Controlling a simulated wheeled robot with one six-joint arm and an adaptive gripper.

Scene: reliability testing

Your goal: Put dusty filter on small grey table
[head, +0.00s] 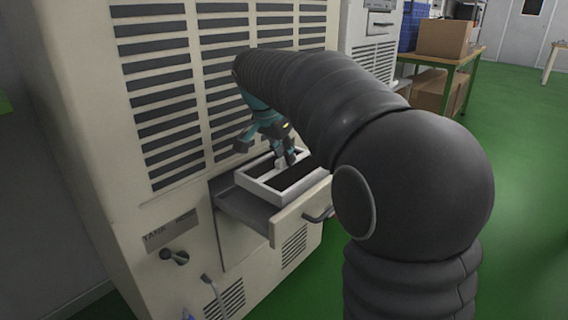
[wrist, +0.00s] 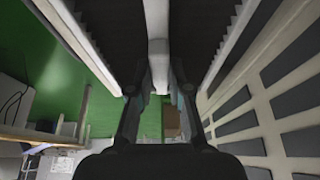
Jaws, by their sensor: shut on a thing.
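The dusty filter (head: 262,192) has a white frame with dark panels and a white middle bar. In the head view it is at the open drawer (head: 244,213) of the large beige machine; whether it rests inside or is slightly lifted I cannot tell. My gripper (head: 284,159) reaches down to it and is shut on the middle bar. In the wrist view the filter (wrist: 158,22) fills the top, with its bar between the fingers of my gripper (wrist: 160,75). I cannot make out a small grey table for certain.
The beige machine (head: 160,95) with its dark vents stands close on the left. A drawer handle (head: 318,215) sticks out in front. A green-legged table (head: 458,62) with cardboard boxes (head: 444,38) stands at the back. Green floor (head: 520,180) is open at right.

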